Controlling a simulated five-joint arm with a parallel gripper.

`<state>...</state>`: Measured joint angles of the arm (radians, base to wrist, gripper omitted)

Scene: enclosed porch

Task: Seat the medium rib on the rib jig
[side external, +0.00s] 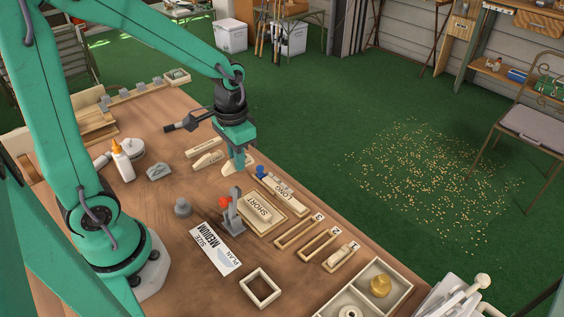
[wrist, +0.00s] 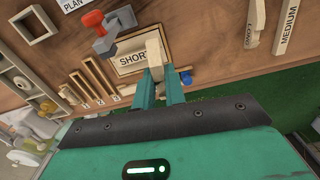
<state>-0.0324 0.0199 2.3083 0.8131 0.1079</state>
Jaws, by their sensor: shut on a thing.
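My gripper (side external: 239,161) is shut on a pale wooden rib (side external: 230,166), held near the far edge of the bench. In the wrist view my gripper (wrist: 159,71) pinches the rib (wrist: 154,47) between its two green fingers; its size marking is not readable. Beside it is a wooden frame (side external: 259,232) holding a block marked SHORT (side external: 258,208), with a red-handled clamp (side external: 231,211) at its near side. I cannot tell exactly which part is the rib jig.
A plan card reading MEDIUM (side external: 215,248) lies in front. Narrow numbered slots (side external: 319,243) and a divided tray (side external: 398,290) are to the right. Label strips marked LONG (wrist: 249,36) and MEDIUM (wrist: 286,32) show in the wrist view. A glue bottle (side external: 122,163) stands left.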

